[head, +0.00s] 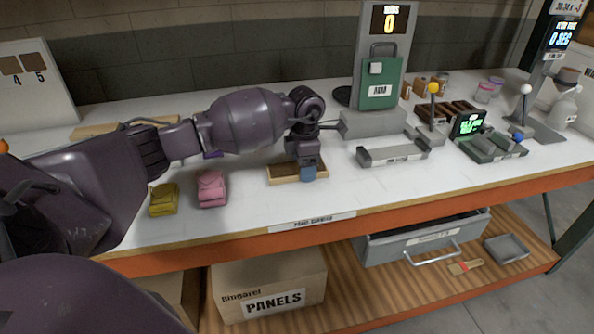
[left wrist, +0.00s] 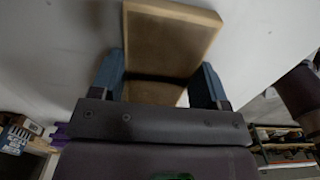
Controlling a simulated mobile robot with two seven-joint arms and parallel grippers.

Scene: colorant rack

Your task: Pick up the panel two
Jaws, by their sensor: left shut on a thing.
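The panel (head: 283,178) is a flat brown piece with a light wooden frame. In the head view it is at the table's front middle, with my left gripper (head: 308,175) over its right part. In the left wrist view the panel (left wrist: 172,40) is between the two blue fingers of the left gripper (left wrist: 160,82), which is shut on it. No number shows on it, so I cannot tell whether it is panel two. I cannot tell whether it touches the table. My right gripper is not in view.
Yellow (head: 164,198) and pink (head: 211,188) folded cloths lie left of the panel. A grey machine with a green container (head: 377,84) stands behind, right. A grey tray (head: 393,152) and a small green-screen device (head: 468,124) are further right. A PANELS box (head: 268,286) is on the lower shelf.

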